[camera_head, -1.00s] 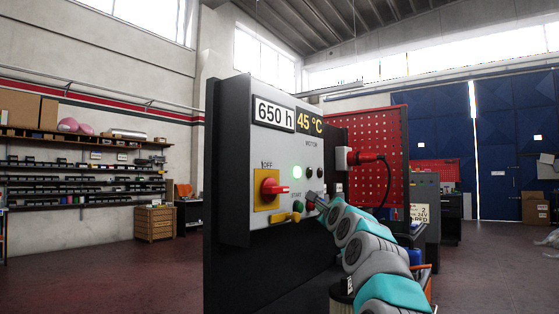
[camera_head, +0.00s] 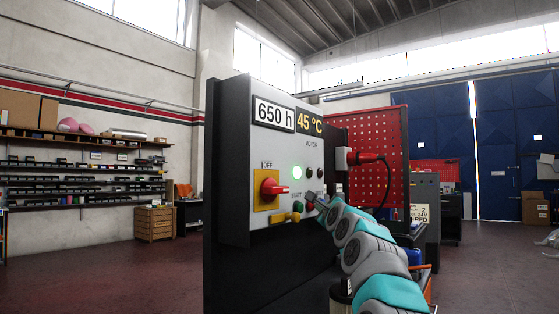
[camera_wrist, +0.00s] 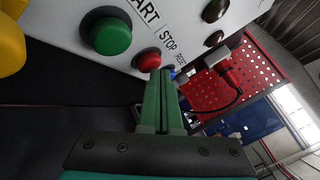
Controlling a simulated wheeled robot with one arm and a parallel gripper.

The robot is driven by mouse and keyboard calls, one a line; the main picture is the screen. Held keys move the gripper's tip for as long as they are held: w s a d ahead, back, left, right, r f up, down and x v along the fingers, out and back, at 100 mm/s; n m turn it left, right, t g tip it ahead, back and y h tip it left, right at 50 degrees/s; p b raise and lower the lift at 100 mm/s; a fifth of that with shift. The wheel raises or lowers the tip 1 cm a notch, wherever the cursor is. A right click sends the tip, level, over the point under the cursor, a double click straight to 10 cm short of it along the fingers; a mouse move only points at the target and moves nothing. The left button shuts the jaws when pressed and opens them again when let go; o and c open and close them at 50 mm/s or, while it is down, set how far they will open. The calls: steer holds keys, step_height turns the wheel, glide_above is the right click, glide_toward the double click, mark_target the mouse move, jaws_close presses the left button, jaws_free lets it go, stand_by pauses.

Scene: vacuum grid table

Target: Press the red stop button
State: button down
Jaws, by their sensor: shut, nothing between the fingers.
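The red stop button (camera_wrist: 148,60) shows in the wrist view beside the STOP label, between the larger green start button (camera_wrist: 108,36) and a small blue reset button (camera_wrist: 171,73). My gripper (camera_wrist: 163,78) is shut and empty, its fingertips close to the red button's lower right edge. I cannot tell whether they touch it. In the head view the red button (camera_head: 310,207) shows just left of my gripper (camera_head: 318,199), on the lower part of the grey control panel (camera_head: 240,160). The green button (camera_head: 298,206) is left of it.
A red rotary switch on a yellow plate (camera_head: 262,203) and a yellow key-like part (camera_head: 286,218) sit left of the buttons. A red plug with a black cable (camera_head: 368,157) sticks out at the panel's right side. A red perforated board (camera_head: 378,130) stands behind.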

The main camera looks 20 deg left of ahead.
steer(key=shift+a+r, duration=0.1)
steer(key=shift+a, duration=0.2)
steer(key=shift+d, duration=0.15)
steer(key=shift+s+d, duration=0.1)
steer(key=shift+d, duration=0.05)
stand_by(0.3)
steer(key=shift+d, duration=0.1)
steer(key=shift+s+d+b, duration=0.35)
steer(key=shift+d+b, duration=0.05)
steer(key=shift+d, duration=0.5)
steer(key=shift+s+d+b, duration=0.35)
steer(key=shift+d, duration=0.6)
steer(key=shift+s+d+b, duration=0.35)
steer(key=shift+d+b, duration=0.05)
steer(key=shift+d, duration=0.5)
